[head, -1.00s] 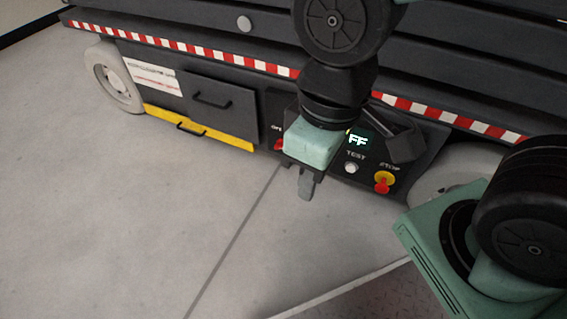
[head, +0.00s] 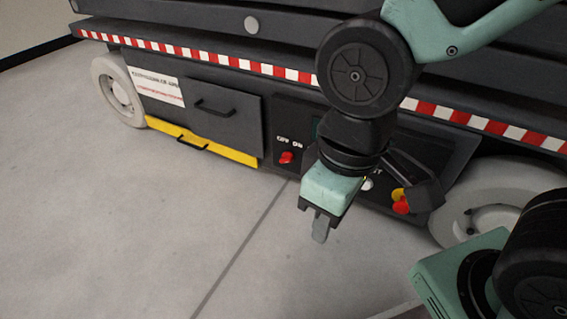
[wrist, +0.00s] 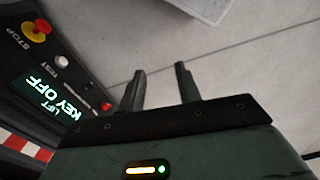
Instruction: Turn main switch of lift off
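The red main switch (head: 287,157) sits on the dark control panel of the lift (head: 210,110), under OFF and ON labels. It also shows as a small red knob in the wrist view (wrist: 106,106); its exact angle is too small to tell. My gripper (head: 320,230) hangs in front of the panel, right of and below the switch in the head view, apart from it. In the wrist view the two fingers (wrist: 160,70) are apart with nothing between them. The panel display (wrist: 48,92) reads LIFT KEY OFF.
A red and yellow stop button (head: 400,201) and a white test button (head: 367,184) are right of my gripper. A yellow bar (head: 200,141) and a drawer handle (head: 213,106) are to the left. Wheels (head: 118,90) stand at both ends. The floor in front is clear.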

